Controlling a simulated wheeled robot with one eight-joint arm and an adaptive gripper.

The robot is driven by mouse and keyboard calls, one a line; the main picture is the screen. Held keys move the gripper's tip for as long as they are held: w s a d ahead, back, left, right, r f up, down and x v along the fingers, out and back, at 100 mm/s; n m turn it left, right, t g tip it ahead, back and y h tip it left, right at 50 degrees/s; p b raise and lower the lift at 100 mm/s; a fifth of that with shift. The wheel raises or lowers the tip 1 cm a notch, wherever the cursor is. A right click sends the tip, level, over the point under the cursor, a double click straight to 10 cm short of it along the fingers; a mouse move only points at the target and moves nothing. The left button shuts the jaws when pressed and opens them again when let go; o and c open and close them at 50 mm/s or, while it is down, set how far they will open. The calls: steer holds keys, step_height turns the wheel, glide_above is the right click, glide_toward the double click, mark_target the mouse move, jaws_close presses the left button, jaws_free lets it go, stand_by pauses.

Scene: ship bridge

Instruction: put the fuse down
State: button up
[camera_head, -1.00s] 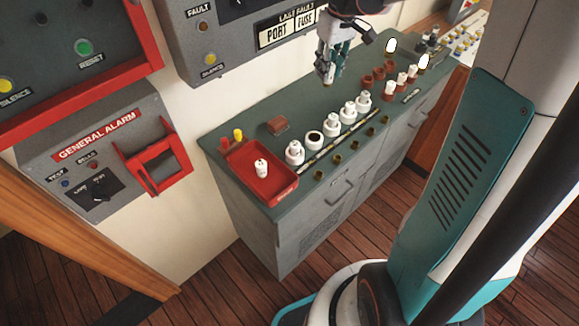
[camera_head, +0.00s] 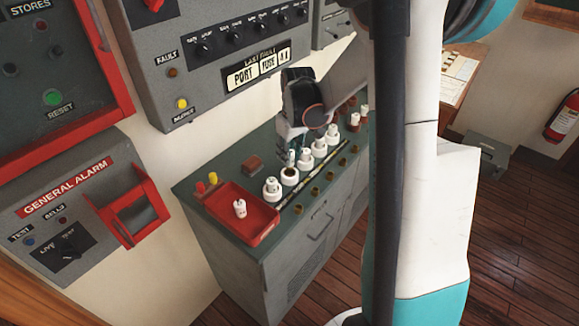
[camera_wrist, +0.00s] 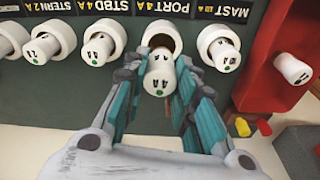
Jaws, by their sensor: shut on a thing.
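My gripper (camera_wrist: 155,100) is shut on a white fuse (camera_wrist: 158,73) marked 4 A, with a green dot on its end. In the wrist view the fuse overlaps the near edge of the PORT 4 A holder (camera_wrist: 161,32), whose dark opening shows beyond it. The fuse looks to be over the holder and not seated; the exact gap is hard to tell. In the head view my gripper (camera_head: 291,143) is above the second white holder (camera_head: 289,176) of the row, its fingers partly hiding the fuse.
Filled holders flank it: MAST (camera_wrist: 219,47) and STBD (camera_wrist: 101,43). A red tray (camera_head: 262,222) with another white fuse (camera_head: 239,208) lies at the bench's near end. A brown block (camera_head: 252,163) and red and yellow pieces (camera_head: 206,182) stand behind. The wall panel (camera_head: 215,60) rises close behind.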

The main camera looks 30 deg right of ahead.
mark_target(293, 154)
steer(key=shift+f+b, duration=0.5)
steer(key=shift+f, duration=1.8)
steer(key=shift+f+b, duration=0.3)
steer(key=o, duration=1.1)
steer(key=shift+c, duration=0.2)
steer(key=shift+r, duration=0.1)
steer(key=r+p, duration=0.1)
steer(key=r, duration=0.3)
steer(key=s+r+p, duration=0.1)
steer(key=r, duration=0.3)
steer(key=r+p, duration=0.1)
steer(key=r, duration=0.3)
steer(key=shift+s+d+r, duration=0.1)
steer(key=shift+s+r, duration=0.1)
steer(key=shift+s, duration=0.05)
